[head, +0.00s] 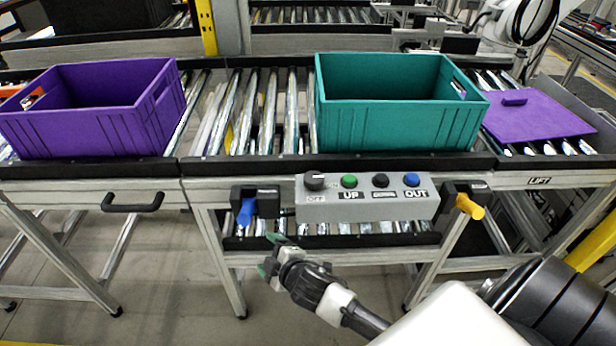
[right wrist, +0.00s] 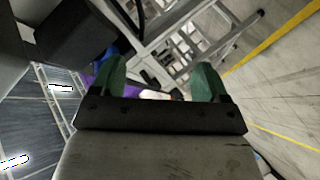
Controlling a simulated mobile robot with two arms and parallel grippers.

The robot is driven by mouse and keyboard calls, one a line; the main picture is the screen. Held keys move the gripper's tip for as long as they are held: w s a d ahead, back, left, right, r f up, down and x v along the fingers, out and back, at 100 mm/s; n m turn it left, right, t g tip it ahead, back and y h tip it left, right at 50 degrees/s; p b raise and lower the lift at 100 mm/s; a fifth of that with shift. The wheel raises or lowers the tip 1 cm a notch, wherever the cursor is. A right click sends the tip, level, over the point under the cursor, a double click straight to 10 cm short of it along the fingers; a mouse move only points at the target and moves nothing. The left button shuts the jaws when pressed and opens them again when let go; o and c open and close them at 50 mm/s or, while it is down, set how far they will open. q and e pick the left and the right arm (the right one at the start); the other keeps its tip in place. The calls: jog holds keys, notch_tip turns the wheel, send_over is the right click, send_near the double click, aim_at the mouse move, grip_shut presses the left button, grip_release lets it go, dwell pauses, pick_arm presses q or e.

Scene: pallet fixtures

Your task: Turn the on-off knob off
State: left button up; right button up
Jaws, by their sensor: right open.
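The on-off knob (head: 314,181) is a dark round knob at the left end of a grey control box (head: 366,208), with an "OFF" label just below it. Green, black and blue buttons sit to its right on the same box. My right gripper (head: 270,256) is below and left of the box, apart from the knob. In the right wrist view its two green fingertips (right wrist: 160,82) are spread with nothing between them. The knob cannot be made out in the right wrist view. My left gripper is not in view.
A blue handle (head: 246,212) and a yellow handle (head: 470,207) flank the box. Above it, a teal crate (head: 390,124) and a purple crate (head: 90,128) stand on the roller conveyor. A purple lid (head: 535,117) lies at right. Floor is free below left.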

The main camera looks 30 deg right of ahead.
jog(key=w+a+r+n+t+y, duration=0.1)
jog(key=a+r+n+t+y, duration=0.3)
jog(key=r, duration=0.7)
jog(key=w+a+r+n+t+y, duration=0.1)
jog(key=a+r+n+y, duration=0.3)
jog(key=r, duration=0.7)
notch_tip(320, 180, up, 5)
jog(key=a+n+g+y, duration=0.3)
jog(key=n+g+y, duration=0.3)
jog(key=n, duration=0.8)
jog(key=n+g+h, duration=1.3)
jog(key=n+h, duration=0.2)
jog(key=n, duration=0.7)
send_over(313, 177)
notch_tip(313, 177, down, 11)
jog(key=shift+r+p, duration=0.1)
jog(key=shift+p, duration=0.2)
